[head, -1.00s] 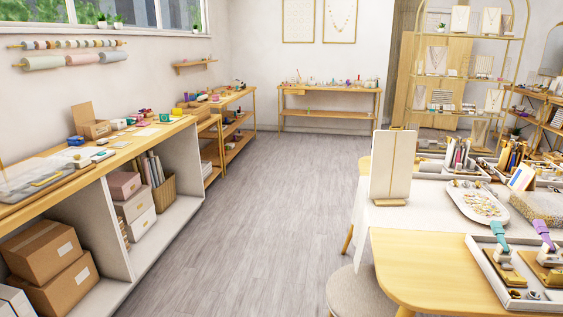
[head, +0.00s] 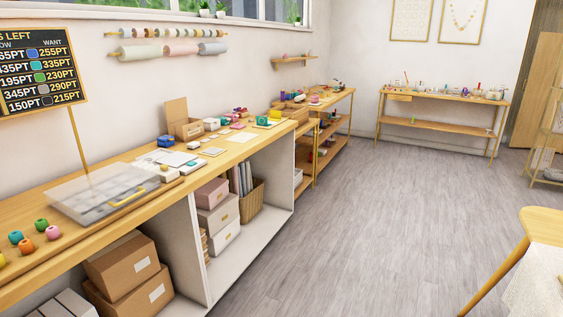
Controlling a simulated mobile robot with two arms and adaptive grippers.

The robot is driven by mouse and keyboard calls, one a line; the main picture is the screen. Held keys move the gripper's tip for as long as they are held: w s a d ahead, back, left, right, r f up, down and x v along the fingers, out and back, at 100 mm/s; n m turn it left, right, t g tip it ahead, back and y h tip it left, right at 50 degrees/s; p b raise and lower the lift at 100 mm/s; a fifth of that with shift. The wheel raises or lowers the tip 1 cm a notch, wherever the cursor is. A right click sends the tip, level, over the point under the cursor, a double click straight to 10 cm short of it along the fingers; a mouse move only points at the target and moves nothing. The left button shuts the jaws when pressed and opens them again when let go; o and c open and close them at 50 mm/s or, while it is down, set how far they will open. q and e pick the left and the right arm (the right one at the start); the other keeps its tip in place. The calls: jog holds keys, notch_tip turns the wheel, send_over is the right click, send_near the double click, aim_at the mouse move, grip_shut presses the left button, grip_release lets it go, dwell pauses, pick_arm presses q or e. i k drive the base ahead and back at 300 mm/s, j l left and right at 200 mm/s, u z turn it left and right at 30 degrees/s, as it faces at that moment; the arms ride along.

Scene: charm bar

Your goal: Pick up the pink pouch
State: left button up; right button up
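I cannot make out a pink pouch for certain. A small flat pink item (head: 237,126) lies on the long wooden counter (head: 232,148), left of a teal and yellow item (head: 262,121); it is too small to identify. Neither of my grippers shows in the head view.
A clear lidded box (head: 100,192) and several coloured beads (head: 53,232) are on the counter's near end. A price board (head: 38,72) stands behind them. Cardboard boxes (head: 125,265) fill the lower shelf. A table (head: 540,226) is at right. The grey floor (head: 370,220) between is clear.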

aim_at(315, 99)
jog(key=i+z, duration=0.25)
jog(key=i, duration=0.35)
jog(key=i+j+z, duration=0.2)
jog(key=i, duration=0.4)
jog(key=i+j+z, duration=0.1)
jog(key=i+z, duration=0.4)
jog(key=i, duration=2)
